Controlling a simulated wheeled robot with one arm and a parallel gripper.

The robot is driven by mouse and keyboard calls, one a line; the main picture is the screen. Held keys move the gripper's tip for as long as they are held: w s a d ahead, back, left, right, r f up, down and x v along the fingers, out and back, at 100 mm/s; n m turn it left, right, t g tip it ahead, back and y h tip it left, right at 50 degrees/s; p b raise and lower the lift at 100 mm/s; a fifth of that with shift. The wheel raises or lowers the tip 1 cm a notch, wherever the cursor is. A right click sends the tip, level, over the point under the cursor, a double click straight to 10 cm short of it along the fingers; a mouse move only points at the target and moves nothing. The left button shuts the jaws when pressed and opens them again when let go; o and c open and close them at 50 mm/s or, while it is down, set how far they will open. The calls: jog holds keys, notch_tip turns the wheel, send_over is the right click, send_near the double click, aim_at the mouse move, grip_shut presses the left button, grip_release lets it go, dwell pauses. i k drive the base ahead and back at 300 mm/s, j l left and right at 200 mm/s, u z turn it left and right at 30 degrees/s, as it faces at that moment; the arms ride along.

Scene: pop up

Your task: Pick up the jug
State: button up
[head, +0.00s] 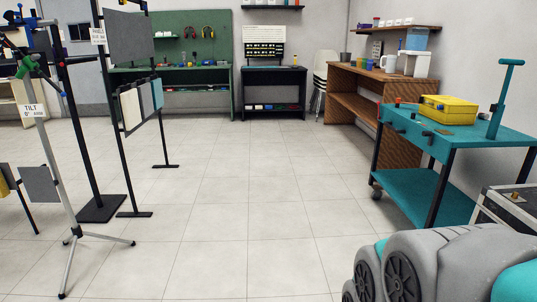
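A white jug-like vessel (388,63) stands upright on the wooden workbench (355,72) at the back right, some way across the room. It is small in the picture, so I cannot be sure that it is the jug. A white container (417,64) stands just right of it, with a blue translucent container (416,38) above. My gripper is not in view. Grey and teal parts at the lower right seem to be my own arm.
A teal cart (457,158) with a yellow case (449,109) stands at the right, in front of the wooden bench. Display stands (97,207) and a tripod (71,215) stand at the left. The tiled floor (225,190) between is clear.

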aim_at(392, 59)
jog(key=i+j, duration=0.1)
jog(key=i, duration=2)
jog(key=i+l+z, duration=0.3)
jog(key=i, duration=0.45)
jog(key=i+j+z, duration=0.1)
jog(key=i+z, duration=0.2)
jog(key=i, duration=0.4)
jog(key=i+j+z, duration=0.3)
jog(key=i, duration=0.45)
jog(key=i+z, duration=0.1)
jog(key=i, duration=0.7)
